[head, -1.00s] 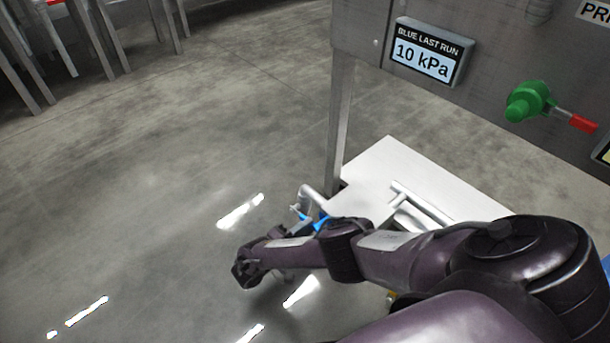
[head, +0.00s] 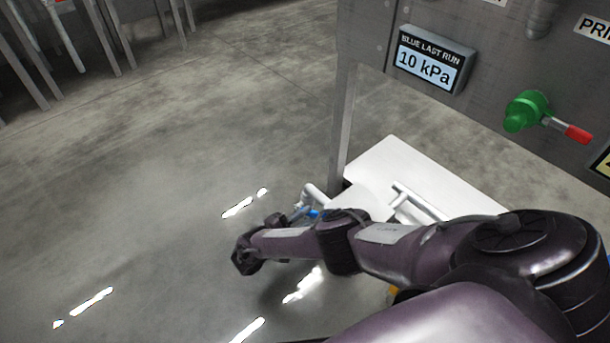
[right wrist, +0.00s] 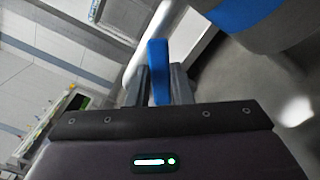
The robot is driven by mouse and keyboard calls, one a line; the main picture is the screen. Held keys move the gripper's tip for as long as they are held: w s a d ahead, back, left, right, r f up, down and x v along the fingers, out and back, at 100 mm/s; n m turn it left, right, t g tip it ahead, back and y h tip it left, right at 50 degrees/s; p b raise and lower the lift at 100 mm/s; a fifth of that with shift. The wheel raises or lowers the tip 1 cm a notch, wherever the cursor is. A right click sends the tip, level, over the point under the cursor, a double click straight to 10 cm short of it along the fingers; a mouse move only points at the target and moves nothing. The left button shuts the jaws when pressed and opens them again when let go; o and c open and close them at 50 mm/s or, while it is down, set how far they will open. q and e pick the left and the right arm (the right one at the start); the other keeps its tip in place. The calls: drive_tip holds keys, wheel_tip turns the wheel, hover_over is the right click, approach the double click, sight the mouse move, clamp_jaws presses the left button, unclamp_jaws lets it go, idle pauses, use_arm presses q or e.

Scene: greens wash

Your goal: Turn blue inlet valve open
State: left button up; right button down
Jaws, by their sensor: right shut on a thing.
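The blue inlet valve's lever (right wrist: 158,72) stands between the two fingers of my right gripper (right wrist: 158,86) in the right wrist view. The gripper is shut on this lever. In the head view only a small bit of the blue valve (head: 313,213) shows, at the white pipe by the front post. My right gripper (head: 279,219) is beside it there, partly hidden behind my wrist and forearm. The valve's body and the exact lever angle are mostly hidden. My left gripper is in neither current view.
A grey panel post (head: 343,125) and a white platform (head: 390,165) with white pipes (head: 420,204) stand close to my forearm. Above, the panel carries a display (head: 430,63) reading "BLUE LAST RUN 10 kPa" and a green valve (head: 525,110) with a red-tipped lever.

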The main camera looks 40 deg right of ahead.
drive_tip(key=c, duration=1.3)
unclamp_jaws()
drive_tip(key=shift+a, duration=0.1)
drive_tip(key=a, duration=0.7)
drive_tip(key=shift+s+a, duration=0.3)
drive_tip(key=shift+a, duration=0.1)
